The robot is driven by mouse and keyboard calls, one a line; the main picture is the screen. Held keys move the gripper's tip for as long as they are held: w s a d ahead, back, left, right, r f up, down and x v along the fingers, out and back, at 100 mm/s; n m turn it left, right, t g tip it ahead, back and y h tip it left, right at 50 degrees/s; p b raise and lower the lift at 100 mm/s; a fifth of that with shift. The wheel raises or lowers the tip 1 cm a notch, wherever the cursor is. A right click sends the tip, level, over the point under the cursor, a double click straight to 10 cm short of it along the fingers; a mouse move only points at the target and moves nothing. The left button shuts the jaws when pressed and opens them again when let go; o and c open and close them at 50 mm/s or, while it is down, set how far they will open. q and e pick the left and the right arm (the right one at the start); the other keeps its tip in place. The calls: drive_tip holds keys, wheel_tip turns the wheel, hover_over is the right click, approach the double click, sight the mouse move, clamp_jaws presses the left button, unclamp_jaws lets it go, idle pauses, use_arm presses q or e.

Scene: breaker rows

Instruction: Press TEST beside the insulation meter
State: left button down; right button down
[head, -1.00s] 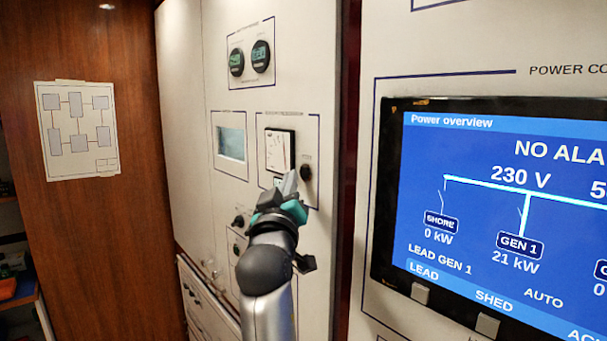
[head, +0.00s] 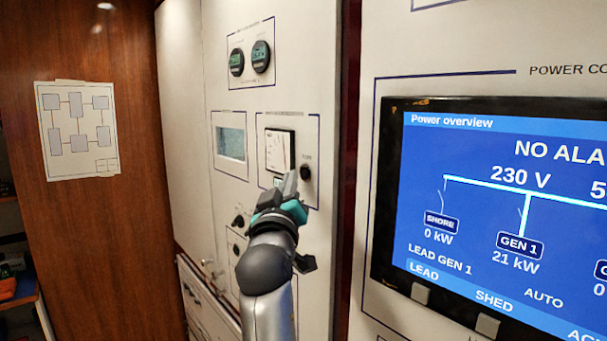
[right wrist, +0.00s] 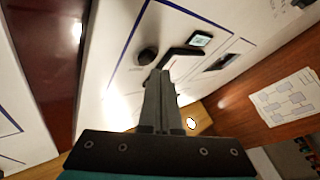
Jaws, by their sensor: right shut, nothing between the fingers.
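The insulation meter (head: 279,151) is a white-faced gauge with a black edge, inside a blue-outlined box on the pale panel. A round black button (head: 306,172) sits just right of its lower corner; its small label is too blurred to read. It also shows in the right wrist view (right wrist: 148,56). My right gripper (head: 290,182) is shut and empty, its fingertips close to the button, just left of and below it in the head view. In the right wrist view the fingertips lie just below the button; I cannot tell whether they touch. My left gripper is out of view.
Two round gauges (head: 249,59) are above, and a grey display (head: 231,143) is left of the meter. Dark knobs (head: 238,221) are below it. A large power screen (head: 500,220) stands out at right. A paper diagram (head: 77,130) hangs on the wooden wall.

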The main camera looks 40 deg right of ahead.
drive_tip(key=shift+d, duration=0.1)
drive_tip(key=shift+d, duration=0.3)
drive_tip(key=shift+d+p, duration=0.4)
drive_tip(key=shift+d, duration=0.05)
idle(0.6)
drive_tip(key=shift+a+b, duration=0.35)
drive_tip(key=shift+a, duration=0.5)
